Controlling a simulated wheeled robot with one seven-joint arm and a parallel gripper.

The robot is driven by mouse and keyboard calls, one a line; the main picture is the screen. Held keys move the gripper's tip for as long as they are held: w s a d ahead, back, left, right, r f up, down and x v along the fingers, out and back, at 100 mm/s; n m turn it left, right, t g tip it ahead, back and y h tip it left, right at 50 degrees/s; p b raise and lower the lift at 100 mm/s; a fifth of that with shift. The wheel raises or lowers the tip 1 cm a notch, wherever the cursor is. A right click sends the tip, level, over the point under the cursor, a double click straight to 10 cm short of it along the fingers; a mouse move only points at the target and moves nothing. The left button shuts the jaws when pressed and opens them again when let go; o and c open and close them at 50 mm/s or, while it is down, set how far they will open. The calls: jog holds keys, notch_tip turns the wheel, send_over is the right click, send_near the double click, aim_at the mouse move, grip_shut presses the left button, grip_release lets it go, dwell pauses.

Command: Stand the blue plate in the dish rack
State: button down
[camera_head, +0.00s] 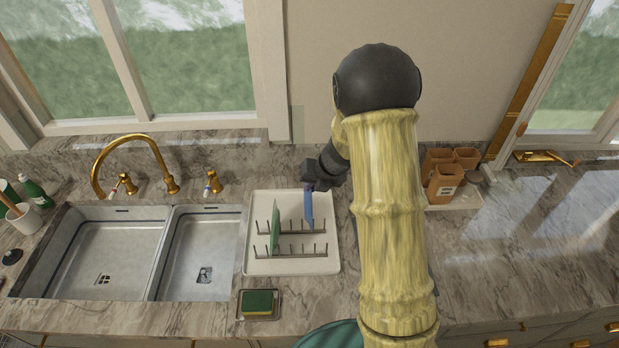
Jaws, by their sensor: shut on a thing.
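The dish rack (265,262) is a white tray with two rows of upright pegs on the counter, right of the sink. The blue plate (309,210) is seen nearly edge-on, upright, at the right part of the rack. My gripper (311,186) is shut on the plate's upper edge. The plate's lower edge appears to be at the back row of pegs; whether it rests on the tray I cannot tell. A green plate (275,228) stands upright in the rack to its left, apart from it.
A double sink (204,255) with a gold faucet (140,150) lies left of the rack. A sponge (258,302) sits on a small dish in front. Orange-brown containers (446,178) stand at the back right. A round teal thing (330,336) shows at the bottom edge. The right counter is clear.

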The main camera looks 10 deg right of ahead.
jog(key=shift+s+r, duration=0.1)
jog(key=shift+s, duration=0.1)
jog(key=shift+w+a, duration=0.1)
jog(key=shift+f, duration=0.2)
notch_tip(320, 180, down, 6)
jog(key=b, duration=0.5)
jog(key=shift+w, duration=0.1)
jog(key=shift+f+b, duration=3.55)
jog(key=shift+f, duration=0.2)
